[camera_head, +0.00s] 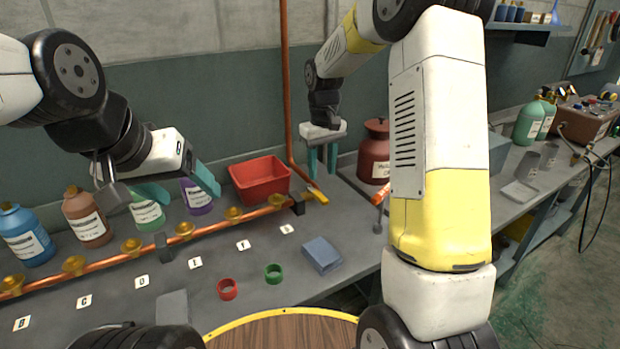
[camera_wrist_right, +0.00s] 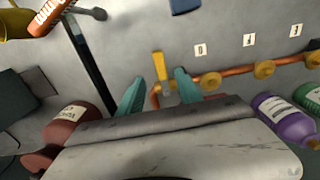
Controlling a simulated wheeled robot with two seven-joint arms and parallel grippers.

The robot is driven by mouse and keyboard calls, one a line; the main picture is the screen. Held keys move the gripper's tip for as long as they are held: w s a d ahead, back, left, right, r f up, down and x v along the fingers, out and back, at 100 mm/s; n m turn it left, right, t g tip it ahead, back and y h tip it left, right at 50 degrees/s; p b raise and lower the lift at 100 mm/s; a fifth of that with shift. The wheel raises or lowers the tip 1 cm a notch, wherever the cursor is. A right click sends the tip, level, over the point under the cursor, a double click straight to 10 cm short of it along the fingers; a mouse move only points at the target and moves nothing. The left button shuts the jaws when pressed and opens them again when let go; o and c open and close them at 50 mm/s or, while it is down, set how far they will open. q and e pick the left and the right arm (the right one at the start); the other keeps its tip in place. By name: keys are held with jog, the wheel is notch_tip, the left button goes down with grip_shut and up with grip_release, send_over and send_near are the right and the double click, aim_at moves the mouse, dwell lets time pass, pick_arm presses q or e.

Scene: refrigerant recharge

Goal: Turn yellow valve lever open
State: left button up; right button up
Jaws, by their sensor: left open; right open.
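The yellow valve lever (camera_head: 318,195) sits at the right end of the copper pipe, near the foot of the vertical copper pipe. It also shows in the right wrist view (camera_wrist_right: 160,66), lying in line with the gap between my right fingertips. My right gripper (camera_head: 322,172) points down with its teal fingers apart, above and behind the lever in the head view. No contact with the lever is visible. My left gripper (camera_head: 179,186) is open and empty above the bottles at the left.
A red bin (camera_head: 260,181) stands behind the pipe. A dark red jug (camera_head: 375,150) stands right of my right gripper. Brass valves line the copper pipe (camera_head: 205,231). A blue box (camera_head: 322,255), red ring (camera_head: 227,289) and green ring (camera_head: 273,273) lie in front.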

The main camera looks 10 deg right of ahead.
aim_at(321, 196)
notch_tip(321, 196, down, 8)
dwell(0.5)
grip_shut()
jog(key=shift+r, duration=0.1)
dwell(1.2)
